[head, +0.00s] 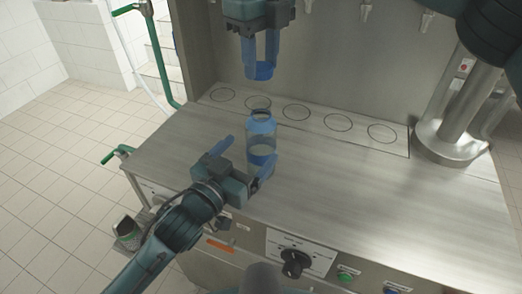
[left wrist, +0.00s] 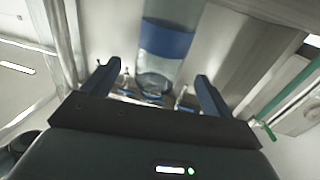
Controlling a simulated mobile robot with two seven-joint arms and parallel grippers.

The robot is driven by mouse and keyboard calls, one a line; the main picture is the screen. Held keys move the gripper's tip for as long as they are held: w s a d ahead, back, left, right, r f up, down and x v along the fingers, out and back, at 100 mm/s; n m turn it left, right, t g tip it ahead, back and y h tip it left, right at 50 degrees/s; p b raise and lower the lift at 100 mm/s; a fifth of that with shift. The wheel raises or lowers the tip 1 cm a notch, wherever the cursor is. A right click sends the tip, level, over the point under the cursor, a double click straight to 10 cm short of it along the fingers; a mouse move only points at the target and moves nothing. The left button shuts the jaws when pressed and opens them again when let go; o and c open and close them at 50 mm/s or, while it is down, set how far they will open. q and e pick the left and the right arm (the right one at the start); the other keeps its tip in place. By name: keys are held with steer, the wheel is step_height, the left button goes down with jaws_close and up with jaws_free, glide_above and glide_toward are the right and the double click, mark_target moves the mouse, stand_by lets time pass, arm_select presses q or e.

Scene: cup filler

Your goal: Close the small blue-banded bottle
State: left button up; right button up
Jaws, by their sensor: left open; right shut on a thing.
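The small blue-banded bottle (head: 261,143) stands upright on the steel counter, clear-walled with a blue upper part and a blue band lower down. In the left wrist view the bottle (left wrist: 166,42) shows beyond and between the two fingertips. My left gripper (head: 246,156) is open beside the bottle, low over the counter; I cannot tell whether a finger touches it. My right gripper (head: 262,66) hangs above the bottle, shut on a blue cap (head: 263,73). The cap is clear of the bottle's top, with a gap between them.
Several ringed marks (head: 296,112) line a strip at the counter's back. A steel column (head: 452,110) stands at the right, and taps (head: 365,12) hang on the back panel. A knob (head: 294,261) and buttons are on the front. The counter (head: 370,190) right of the bottle is clear.

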arm_select(q)
steer(key=x, duration=0.7)
steer(key=shift+w+d, duration=0.25)
steer(key=shift+w, duration=0.05)
steer(key=shift+c, duration=0.6)
steer(key=c, duration=1.3)
steer(key=shift+c, duration=0.2)
arm_select(e)
glide_above(261, 107)
steer(key=shift+f, duration=2.5)
